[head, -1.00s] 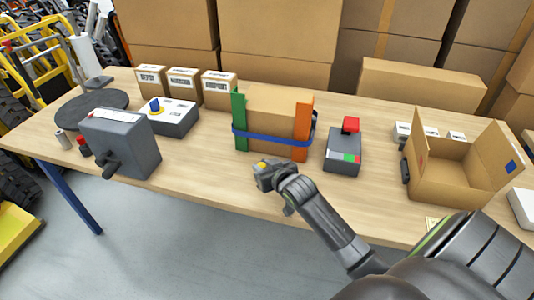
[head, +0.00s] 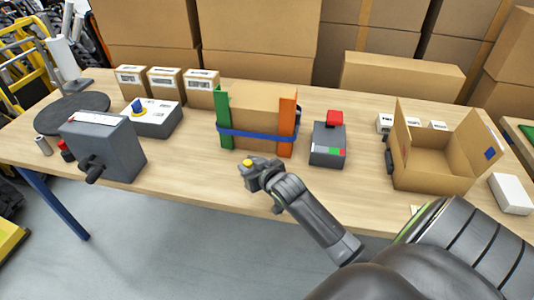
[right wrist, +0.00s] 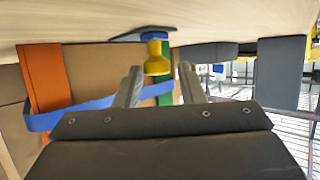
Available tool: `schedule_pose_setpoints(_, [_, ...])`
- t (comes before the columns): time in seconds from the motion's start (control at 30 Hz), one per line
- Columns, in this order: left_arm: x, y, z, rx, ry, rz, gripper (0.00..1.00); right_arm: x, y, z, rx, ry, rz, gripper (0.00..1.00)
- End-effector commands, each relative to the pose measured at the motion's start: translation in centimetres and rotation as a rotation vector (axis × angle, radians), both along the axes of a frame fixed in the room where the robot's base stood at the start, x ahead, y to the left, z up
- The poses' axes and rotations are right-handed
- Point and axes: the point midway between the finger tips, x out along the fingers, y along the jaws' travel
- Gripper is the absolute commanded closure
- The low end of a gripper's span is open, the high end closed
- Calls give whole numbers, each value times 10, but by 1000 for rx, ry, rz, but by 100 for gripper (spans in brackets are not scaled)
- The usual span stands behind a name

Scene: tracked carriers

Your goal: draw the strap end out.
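A blue strap (head: 250,134) runs around a cardboard box (head: 255,105), over a green corner piece (head: 223,120) and an orange one (head: 287,125). A dark part at the box's right side is mostly hidden. In the right wrist view the blue strap (right wrist: 85,111) crosses the orange piece (right wrist: 42,80). My right gripper (head: 250,166) is in front of the box. Its fingers are spread and apart in the wrist view (right wrist: 160,80). The strap's free end is not clearly visible. My left gripper is out of view.
A grey device with a red block (head: 328,142) stands right of the strapped box. An open carton (head: 435,180) is farther right. A grey cranked box (head: 108,148) and a blue-knobbed box (head: 150,122) stand left. The table front between them is mostly clear.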

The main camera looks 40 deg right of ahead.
Motion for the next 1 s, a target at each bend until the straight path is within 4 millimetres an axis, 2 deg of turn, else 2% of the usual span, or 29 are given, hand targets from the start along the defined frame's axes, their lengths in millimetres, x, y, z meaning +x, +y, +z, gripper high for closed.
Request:
schedule_pose_setpoints(0.7, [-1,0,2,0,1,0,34,-124,10,51,-1,2,0,64])
schedule_pose_setpoints(0.83, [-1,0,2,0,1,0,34,-140,12,57,0,3,0,64])
schedule_pose_setpoints(1.0, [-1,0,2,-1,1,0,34,-151,13,62,0,2,0,64])
